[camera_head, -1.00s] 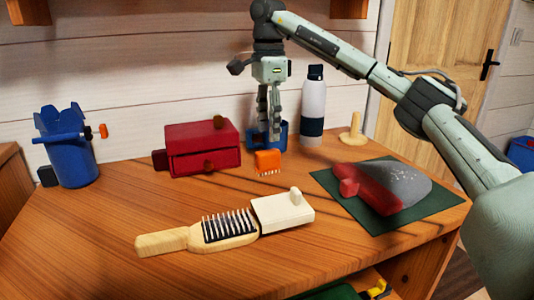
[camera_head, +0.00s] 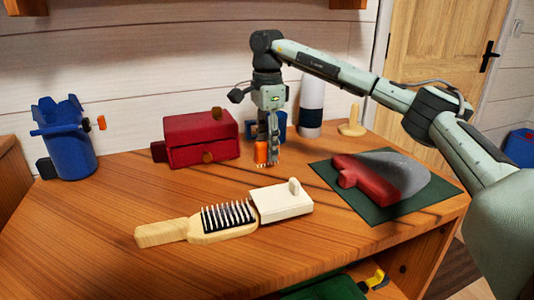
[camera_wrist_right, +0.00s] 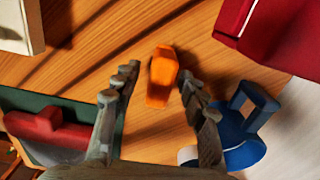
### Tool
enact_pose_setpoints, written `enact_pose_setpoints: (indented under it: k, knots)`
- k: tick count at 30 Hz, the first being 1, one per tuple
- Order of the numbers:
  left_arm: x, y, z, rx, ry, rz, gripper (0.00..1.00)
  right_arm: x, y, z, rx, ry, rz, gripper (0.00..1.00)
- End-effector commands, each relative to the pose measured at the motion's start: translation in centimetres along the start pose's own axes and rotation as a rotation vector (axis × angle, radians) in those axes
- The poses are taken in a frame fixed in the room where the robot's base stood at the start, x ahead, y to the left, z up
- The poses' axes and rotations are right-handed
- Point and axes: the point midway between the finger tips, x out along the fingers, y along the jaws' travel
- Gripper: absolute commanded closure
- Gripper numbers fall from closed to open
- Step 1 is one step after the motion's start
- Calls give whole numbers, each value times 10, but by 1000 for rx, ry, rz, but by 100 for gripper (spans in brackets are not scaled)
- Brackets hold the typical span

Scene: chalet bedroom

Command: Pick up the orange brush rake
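The small orange brush rake (camera_head: 261,153) stands on the wooden table in front of the blue cup, partly covered by a finger of my right gripper in the head view. My right gripper (camera_head: 268,154) points down right at it, low over the table. In the right wrist view the orange rake (camera_wrist_right: 162,77) lies between and just beyond the fingertips (camera_wrist_right: 157,82). The fingers are spread, with visible gaps on both sides of the rake. My left gripper is out of view.
A red drawer box (camera_head: 202,140) stands left of the rake, and the blue cup (camera_head: 278,125) and a bottle (camera_head: 311,108) stand behind. A white block (camera_head: 281,204) and a wooden hairbrush (camera_head: 215,222) lie in front. A red-and-grey object (camera_head: 384,176) rests on a green mat (camera_head: 370,210).

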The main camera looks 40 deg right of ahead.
Motion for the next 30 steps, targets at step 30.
enact_pose_setpoints:
  k: [30]
  knots:
    - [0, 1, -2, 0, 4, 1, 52, -47, 1, 11, -6, -1, -2, 100]
